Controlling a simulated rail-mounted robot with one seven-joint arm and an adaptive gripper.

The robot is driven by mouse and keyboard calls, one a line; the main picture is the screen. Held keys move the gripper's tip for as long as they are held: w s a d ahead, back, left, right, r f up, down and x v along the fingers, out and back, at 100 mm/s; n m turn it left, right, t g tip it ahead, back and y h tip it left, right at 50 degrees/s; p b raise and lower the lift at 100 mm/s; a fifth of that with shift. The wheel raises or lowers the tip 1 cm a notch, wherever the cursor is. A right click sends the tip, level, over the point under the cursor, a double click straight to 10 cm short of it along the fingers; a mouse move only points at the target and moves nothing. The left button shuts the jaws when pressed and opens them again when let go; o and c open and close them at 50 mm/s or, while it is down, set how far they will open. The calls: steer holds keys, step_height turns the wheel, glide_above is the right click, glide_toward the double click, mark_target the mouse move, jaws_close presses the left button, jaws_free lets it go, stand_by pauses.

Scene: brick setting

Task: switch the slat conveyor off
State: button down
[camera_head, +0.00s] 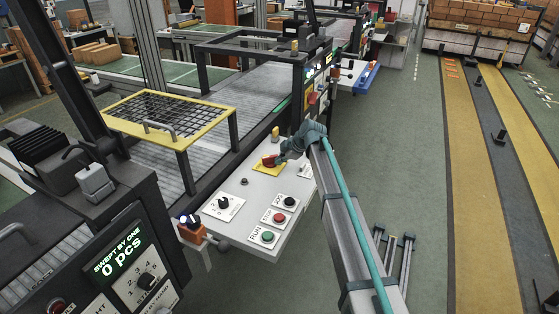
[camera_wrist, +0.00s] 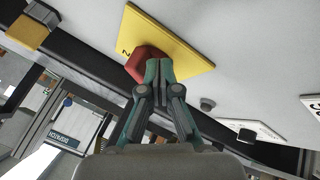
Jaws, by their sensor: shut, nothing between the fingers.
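A red knob (camera_head: 268,160) sits on a yellow plate (camera_head: 262,169) at the far side of the white control panel (camera_head: 238,222). In the wrist view the red knob (camera_wrist: 145,60) is just beyond my fingertips, on the yellow plate (camera_wrist: 185,45). My gripper (camera_head: 279,160), also in the wrist view (camera_wrist: 159,68), is shut and empty, with its tips at the knob's side. They seem to touch it, but I cannot be sure. The tips partly cover the knob. The slat conveyor (camera_head: 250,92) runs behind the panel; whether it moves cannot be told.
The panel also carries a green RUN button (camera_head: 267,236), a dark red button (camera_head: 290,201), a black button (camera_head: 279,216) and a black selector (camera_head: 224,203). A yellow-framed mesh guard (camera_head: 165,113) stands to the left.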

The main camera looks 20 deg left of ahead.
steer(key=s+d, duration=0.1)
steer(key=s+d+r+b, duration=0.1)
steer(key=d, duration=0.1)
steer(key=shift+s, duration=0.4)
steer(key=w+b+v, duration=0.1)
steer(key=v, duration=0.7)
steer(key=shift+s+d+r, duration=0.25)
steer(key=shift+s+r, duration=0.05)
steer(key=shift+r, duration=0.05)
